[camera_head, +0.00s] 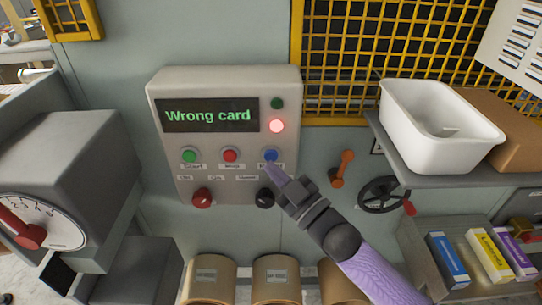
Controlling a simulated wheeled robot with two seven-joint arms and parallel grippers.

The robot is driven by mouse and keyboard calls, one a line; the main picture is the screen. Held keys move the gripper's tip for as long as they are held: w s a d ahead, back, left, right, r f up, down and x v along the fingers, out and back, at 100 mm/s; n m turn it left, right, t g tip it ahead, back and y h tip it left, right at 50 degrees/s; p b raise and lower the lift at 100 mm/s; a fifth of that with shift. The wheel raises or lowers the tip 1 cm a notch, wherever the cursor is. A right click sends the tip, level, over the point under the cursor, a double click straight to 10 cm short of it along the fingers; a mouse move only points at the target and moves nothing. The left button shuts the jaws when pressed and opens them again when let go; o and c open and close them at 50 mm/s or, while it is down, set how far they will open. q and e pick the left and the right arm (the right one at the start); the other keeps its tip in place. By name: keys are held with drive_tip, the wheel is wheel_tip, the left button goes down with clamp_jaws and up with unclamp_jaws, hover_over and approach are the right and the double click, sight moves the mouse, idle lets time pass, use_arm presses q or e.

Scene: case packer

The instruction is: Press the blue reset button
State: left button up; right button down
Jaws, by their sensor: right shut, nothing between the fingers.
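The blue button (270,155) is the rightmost of three buttons in a row on a beige control panel (163,93). My right gripper (270,168) is shut and empty, with its fingertips right at the lower side of the blue button. I cannot tell whether they touch it. The gripper hides most of the label under the button. The panel's display (209,116) reads "Wrong card" in green. A red lamp (277,126) is lit and a dark green lamp (277,103) above it is unlit. My left gripper is not in view.
A green button (189,155) and a red button (230,155) sit left of the blue one. A red knob (202,199) and a black knob (265,198) are below. An orange lever (342,168) and a handwheel (383,195) are to the right. A white bin (428,135) stands on a shelf.

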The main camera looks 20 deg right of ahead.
idle(0.6)
drive_tip(key=shift+w+d, duration=0.1)
drive_tip(key=shift+w, duration=0.3)
drive_tip(key=shift+w+d+b, duration=0.15)
drive_tip(key=shift+w+b, duration=0.2)
drive_tip(key=shift+w, duration=0.05)
idle(0.5)
drive_tip(key=shift+s, duration=0.1)
drive_tip(key=shift+s+a+p, duration=0.25)
drive_tip(key=shift+s+p, duration=0.35)
drive_tip(key=shift+s, duration=0.1)
